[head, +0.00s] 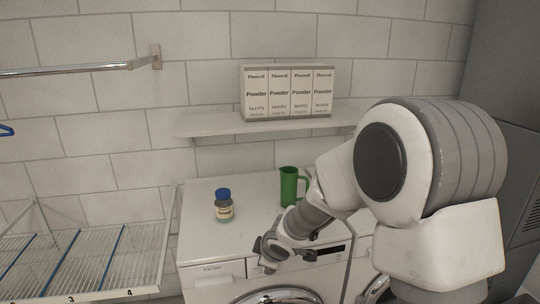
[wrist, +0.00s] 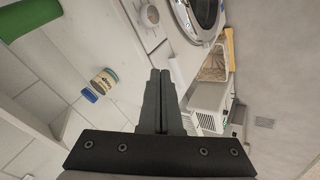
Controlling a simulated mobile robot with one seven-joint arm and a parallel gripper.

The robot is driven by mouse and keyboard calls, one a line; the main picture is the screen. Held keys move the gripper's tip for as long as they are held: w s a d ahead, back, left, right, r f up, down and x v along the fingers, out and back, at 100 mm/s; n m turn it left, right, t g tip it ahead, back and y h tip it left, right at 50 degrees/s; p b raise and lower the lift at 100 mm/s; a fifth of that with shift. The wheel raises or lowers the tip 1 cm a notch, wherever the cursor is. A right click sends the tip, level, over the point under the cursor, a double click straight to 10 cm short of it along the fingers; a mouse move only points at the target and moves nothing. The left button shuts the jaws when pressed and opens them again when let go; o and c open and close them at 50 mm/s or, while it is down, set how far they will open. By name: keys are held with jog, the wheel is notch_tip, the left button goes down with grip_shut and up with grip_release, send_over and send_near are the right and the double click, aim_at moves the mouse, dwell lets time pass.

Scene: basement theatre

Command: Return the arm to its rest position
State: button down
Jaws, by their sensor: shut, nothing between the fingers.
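My arm reaches from the right side of the head view across the front of the white washing machine (head: 210,275). My gripper (head: 268,262) hangs near the machine's front top edge, by its control panel. In the wrist view my gripper (wrist: 160,74) has its two dark fingers together, with nothing between them. A jar with a blue lid (head: 223,208) stands on the machine's top, apart from the gripper. It also shows in the wrist view (wrist: 104,79). A green pitcher (head: 289,186) stands on the top just behind my forearm.
A wall shelf (head: 215,125) above the machines holds several white laundry powder boxes (head: 288,92). A wire drying rack (head: 85,270) with blue rods is at lower left, below a wall rail (head: 70,69). A grey cabinet (head: 505,100) stands at right.

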jog(key=s+d+r+m+h+p, duration=0.1)
jog(key=s+d+r+m+h, duration=0.1)
jog(key=s+d+r+m, duration=0.4)
jog(key=s+d+r+m+h+p, duration=0.15)
jog(key=s+d+r, duration=0.25)
jog(key=d+r, duration=0.5)
jog(key=s+r+m, duration=0.2)
jog(key=s+m, duration=0.2)
jog(key=s, duration=0.5)
jog(key=s+d+r+m+g, duration=0.1)
jog(key=s+r+m, duration=0.2)
jog(key=s, duration=0.6)
jog(key=shift+r+m+y, duration=0.35)
jog(key=shift+m+y, duration=0.1)
